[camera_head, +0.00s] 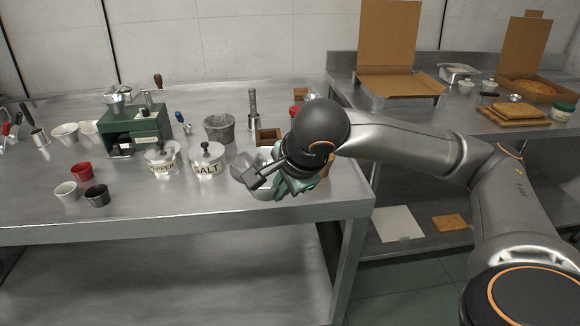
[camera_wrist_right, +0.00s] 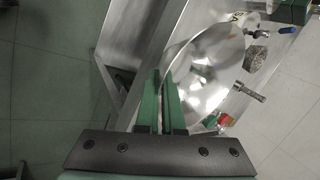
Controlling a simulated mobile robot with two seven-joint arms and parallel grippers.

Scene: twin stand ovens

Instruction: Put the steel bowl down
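The steel bowl (camera_head: 243,165) is at the right end of the left steel table, mostly hidden behind my right gripper (camera_head: 268,182) in the head view. In the right wrist view the bowl (camera_wrist_right: 214,70) shows its shiny inside, facing the camera. My right gripper's green fingers (camera_wrist_right: 162,82) are close together, with the bowl's rim at their tips; they look shut on it. I cannot tell whether the bowl touches the tabletop. My left gripper is not in view.
Salt (camera_head: 207,161) and pepper (camera_head: 162,159) pots stand left of the bowl, with a grey stone pot (camera_head: 219,127) behind. Small cups (camera_head: 97,195) are at front left. The steel tabletop (camera_head: 170,205) is clear along its front. A second steel table with boxes (camera_head: 390,50) is at right.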

